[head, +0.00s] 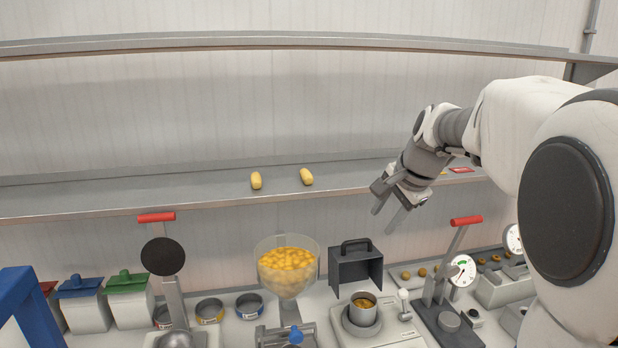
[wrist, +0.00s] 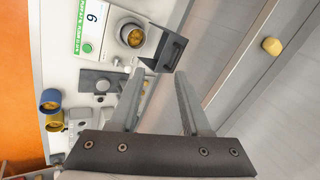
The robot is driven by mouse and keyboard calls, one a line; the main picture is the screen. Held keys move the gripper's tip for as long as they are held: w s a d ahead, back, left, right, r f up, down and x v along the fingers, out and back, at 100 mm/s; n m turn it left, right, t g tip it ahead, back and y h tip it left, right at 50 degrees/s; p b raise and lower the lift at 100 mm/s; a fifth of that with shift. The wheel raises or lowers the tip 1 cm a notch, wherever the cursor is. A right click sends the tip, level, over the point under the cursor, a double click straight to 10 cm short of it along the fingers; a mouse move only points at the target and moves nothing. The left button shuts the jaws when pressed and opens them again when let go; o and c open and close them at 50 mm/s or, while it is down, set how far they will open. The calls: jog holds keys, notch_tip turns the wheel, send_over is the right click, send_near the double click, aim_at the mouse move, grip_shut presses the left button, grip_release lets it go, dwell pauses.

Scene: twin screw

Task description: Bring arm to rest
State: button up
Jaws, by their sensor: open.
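My gripper (head: 398,210) hangs in the air at the right of the head view, in front of the shelf and above the bench. Its two fingers are apart with nothing between them. In the wrist view, my gripper (wrist: 157,92) also shows open and empty, with the bench to its left and the shelf to its right. My white arm reaches in from the right edge of the head view and hides part of the shelf and bench there.
Two yellow pieces (head: 256,180) (head: 306,177) lie on the shelf (head: 130,196). On the bench below stand a hopper of yellow pieces (head: 288,268), a dark handled guard (head: 356,266), a metal cup (head: 363,309), a red-handled lever (head: 466,221) and lidded bins (head: 128,300).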

jog(key=s+a+f+n, duration=0.1)
jog(key=s+n, duration=0.3)
jog(key=s, duration=0.5)
jog(key=s+a+f+n+h+b, duration=0.1)
jog(key=s+f+n, duration=0.3)
jog(key=s, duration=0.6)
jog(key=s+a+f+n+b, duration=0.1)
jog(key=s+n, duration=0.3)
jog(key=s, duration=0.6)
jog(key=shift+f+h, duration=0.4)
jog(key=shift+f, duration=0.5)
